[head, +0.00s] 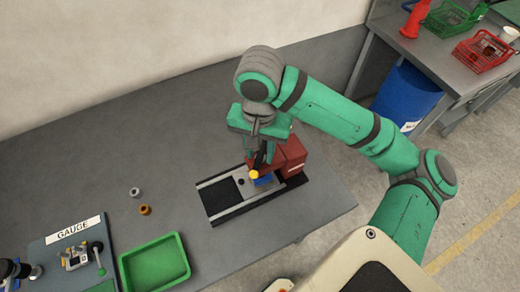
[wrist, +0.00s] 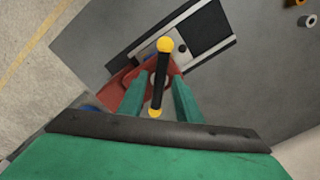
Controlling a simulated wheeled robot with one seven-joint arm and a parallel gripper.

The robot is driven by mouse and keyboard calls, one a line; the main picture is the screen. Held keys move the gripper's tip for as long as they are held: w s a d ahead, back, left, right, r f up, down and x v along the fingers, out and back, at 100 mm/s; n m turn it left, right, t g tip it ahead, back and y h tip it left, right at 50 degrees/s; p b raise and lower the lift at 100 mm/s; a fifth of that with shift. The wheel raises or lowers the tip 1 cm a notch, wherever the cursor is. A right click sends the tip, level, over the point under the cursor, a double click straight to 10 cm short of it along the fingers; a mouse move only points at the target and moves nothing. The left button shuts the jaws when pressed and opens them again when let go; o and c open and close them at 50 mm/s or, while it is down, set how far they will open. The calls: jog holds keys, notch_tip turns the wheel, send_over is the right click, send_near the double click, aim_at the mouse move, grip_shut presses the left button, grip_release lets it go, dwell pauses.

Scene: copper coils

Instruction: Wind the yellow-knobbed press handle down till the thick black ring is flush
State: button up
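The press is a red body (head: 291,154) on a grey and black base plate (head: 232,192). Its handle is a black bar (wrist: 162,72) with a yellow knob (wrist: 165,45) at each end, seen from above in the wrist view. One yellow knob (head: 254,175) also shows in the head view. My gripper (wrist: 159,82) is above the press, its two green fingers on either side of the bar with gaps visible, open and holding nothing. In the head view, my gripper (head: 262,158) partly covers the press. I cannot make out the thick black ring.
A green tray (head: 155,263) and a gauge board (head: 72,250) are at the front left of the bench. A grey ring (head: 135,192) and a copper ring (head: 145,210) lie left of the press. A blue bin (head: 406,95) stands beyond the bench's right edge.

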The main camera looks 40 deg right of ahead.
jog(key=shift+r, duration=0.1)
jog(key=shift+d+r, duration=0.1)
jog(key=shift+r, duration=3.35)
jog(key=shift+w, duration=0.15)
